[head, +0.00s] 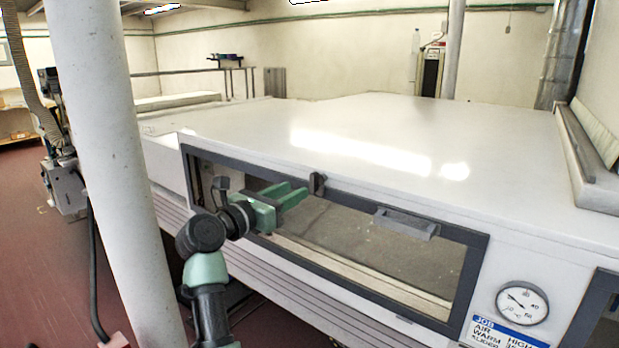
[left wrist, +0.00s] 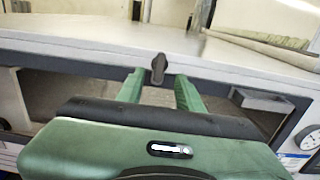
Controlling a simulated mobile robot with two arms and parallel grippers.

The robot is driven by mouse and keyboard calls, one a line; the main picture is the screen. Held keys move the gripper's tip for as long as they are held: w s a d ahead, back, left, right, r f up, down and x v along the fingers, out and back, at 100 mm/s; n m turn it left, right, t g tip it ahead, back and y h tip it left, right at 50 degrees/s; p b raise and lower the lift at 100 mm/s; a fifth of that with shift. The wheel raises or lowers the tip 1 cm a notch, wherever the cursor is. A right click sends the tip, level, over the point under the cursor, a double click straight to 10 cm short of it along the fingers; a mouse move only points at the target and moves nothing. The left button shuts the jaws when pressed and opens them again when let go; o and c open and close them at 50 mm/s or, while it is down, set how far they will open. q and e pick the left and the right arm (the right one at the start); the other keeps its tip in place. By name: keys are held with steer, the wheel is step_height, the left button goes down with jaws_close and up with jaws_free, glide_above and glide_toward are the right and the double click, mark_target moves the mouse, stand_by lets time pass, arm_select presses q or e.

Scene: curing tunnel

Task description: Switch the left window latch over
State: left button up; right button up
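The window latch (head: 317,184) is a small dark grey piece on the top frame of the left window (head: 350,232). In the left wrist view the latch (left wrist: 158,66) stands roughly upright, its ends up and down. My left gripper (head: 296,194) has green fingers and points at the latch from the left and front. In the left wrist view its two fingers (left wrist: 158,82) are spread, with the latch showing between and just beyond their tips. I see no clear contact with it. My right gripper is in neither view.
A grey handle (head: 406,222) sits on the window frame to the right of the latch. A round gauge (head: 522,303) and a blue-and-white sign (head: 502,335) are farther right. A pale pillar (head: 110,150) stands at the left. The white tunnel top (head: 380,125) is clear.

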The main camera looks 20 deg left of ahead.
mark_target(311, 182)
arm_select(q)
steer(key=p+x, duration=0.1)
steer(key=x, duration=0.6)
steer(key=shift+w+d+f+p, duration=0.1)
steer(key=shift+w+p, duration=0.05)
steer(key=shift+p, duration=0.15)
jaws_close()
